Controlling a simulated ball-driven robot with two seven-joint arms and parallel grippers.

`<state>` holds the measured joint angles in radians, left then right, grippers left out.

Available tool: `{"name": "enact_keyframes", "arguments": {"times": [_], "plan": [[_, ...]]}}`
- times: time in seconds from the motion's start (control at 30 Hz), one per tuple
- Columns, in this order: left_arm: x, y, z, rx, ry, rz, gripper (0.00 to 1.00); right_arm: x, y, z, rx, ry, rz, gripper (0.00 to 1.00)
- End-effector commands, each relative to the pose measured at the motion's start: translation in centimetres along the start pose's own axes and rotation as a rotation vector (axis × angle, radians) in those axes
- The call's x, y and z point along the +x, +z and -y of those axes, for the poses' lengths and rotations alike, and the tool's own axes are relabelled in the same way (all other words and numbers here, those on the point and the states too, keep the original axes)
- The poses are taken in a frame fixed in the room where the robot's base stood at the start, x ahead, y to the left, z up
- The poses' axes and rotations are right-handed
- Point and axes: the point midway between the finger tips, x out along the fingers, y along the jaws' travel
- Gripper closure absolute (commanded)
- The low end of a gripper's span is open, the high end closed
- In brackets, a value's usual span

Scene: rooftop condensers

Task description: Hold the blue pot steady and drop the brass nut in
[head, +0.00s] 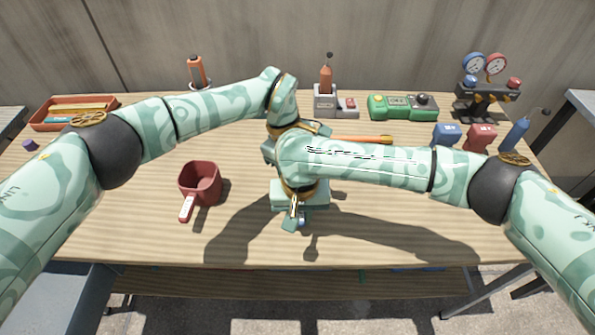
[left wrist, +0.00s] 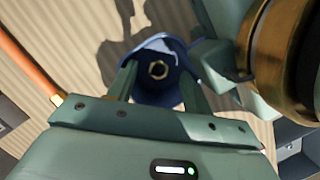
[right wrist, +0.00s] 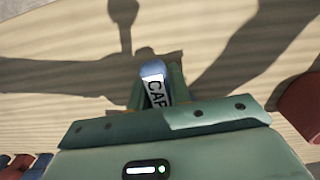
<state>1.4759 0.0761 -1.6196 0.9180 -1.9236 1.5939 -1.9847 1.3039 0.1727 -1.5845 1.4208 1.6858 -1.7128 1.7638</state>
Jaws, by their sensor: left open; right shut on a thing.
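The blue pot (left wrist: 152,97) shows in the left wrist view, with its dark inside facing the camera. The brass nut (left wrist: 157,70) shows inside its opening; I cannot tell whether it rests on the bottom. My left gripper (left wrist: 158,78) is open over the pot, with one finger on each side of the opening. In the head view it is hidden behind my right arm. My right gripper (right wrist: 157,78) is shut on the pot's blue handle (right wrist: 152,68), which carries a white label. It also shows in the head view (head: 297,212), where the pot itself is mostly hidden.
A red pot (head: 201,182) with a handle stands left of my grippers. An orange rod (head: 362,139) lies behind my right forearm. A red tray (head: 60,122), a green box (head: 390,107) and a gauge set (head: 485,85) line the back. The front right of the table is clear.

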Motion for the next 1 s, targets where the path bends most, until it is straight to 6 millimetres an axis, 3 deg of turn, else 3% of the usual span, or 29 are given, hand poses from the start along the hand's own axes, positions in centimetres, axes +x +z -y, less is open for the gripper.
{"name": "enact_keyframes", "arguments": {"times": [0.5,0.7,1.0], "plan": [[-10.1,-0.1,-0.1,0.0,0.002,-0.002,0.5,0.0,0.0,0.0,0.0,0.0,0.0,0.95],[-11.7,0.0,0.0,0.0,0.0,0.0,0.5,0.0,0.0,0.0,0.0,0.0,0.0,0.95],[-11.8,-0.1,0.0,0.0,-0.001,0.001,0.5,0.0,0.0,0.0,0.0,0.0,0.0,0.95]]}}
